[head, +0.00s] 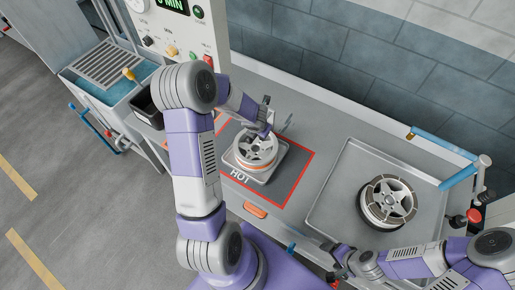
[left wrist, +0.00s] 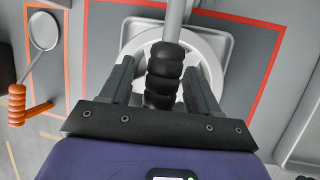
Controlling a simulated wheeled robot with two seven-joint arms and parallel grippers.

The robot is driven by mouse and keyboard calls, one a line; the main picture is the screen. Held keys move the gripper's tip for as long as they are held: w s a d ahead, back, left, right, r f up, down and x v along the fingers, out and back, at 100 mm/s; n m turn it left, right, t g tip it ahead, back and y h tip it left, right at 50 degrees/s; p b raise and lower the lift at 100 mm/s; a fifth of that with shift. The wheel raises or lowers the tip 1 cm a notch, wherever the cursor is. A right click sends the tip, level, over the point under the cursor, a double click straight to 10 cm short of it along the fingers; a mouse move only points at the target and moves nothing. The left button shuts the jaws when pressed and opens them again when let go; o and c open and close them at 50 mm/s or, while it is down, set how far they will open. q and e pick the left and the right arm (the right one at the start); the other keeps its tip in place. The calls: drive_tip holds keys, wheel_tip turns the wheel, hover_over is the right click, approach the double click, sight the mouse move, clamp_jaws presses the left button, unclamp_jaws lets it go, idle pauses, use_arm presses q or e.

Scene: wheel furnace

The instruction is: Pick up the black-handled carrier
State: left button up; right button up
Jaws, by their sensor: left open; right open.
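The carrier's ribbed black handle (left wrist: 164,78) shows in the left wrist view on a grey rod, above a pale wheel (left wrist: 205,55). My left gripper (left wrist: 160,88) is open, with one finger on each side of the handle; I cannot tell whether they touch it. In the head view the left gripper (head: 262,128) is over the silver wheel (head: 250,151), which sits on a metal tray in the red-bordered area marked HOT; the gripper partly hides the carrier. My right gripper (head: 338,258) is open and low at the bench's front edge, away from the carrier.
A second wheel with a dark tire (head: 388,203) lies in a large grey tray (head: 331,190) on the right. A control panel (head: 180,32) and a water basin (head: 120,85) are at the left. An orange-handled tool (left wrist: 17,104) lies left of the carrier in the wrist view.

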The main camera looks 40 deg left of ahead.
use_arm(q)
clamp_jaws()
drive_tip(key=shift+w+r+p, duration=0.15)
drive_tip(key=shift+r+p, duration=0.2)
drive_tip(key=shift+r, duration=0.25)
wheel_tip(320, 180, up, 9)
drive_tip(key=p, duration=0.5)
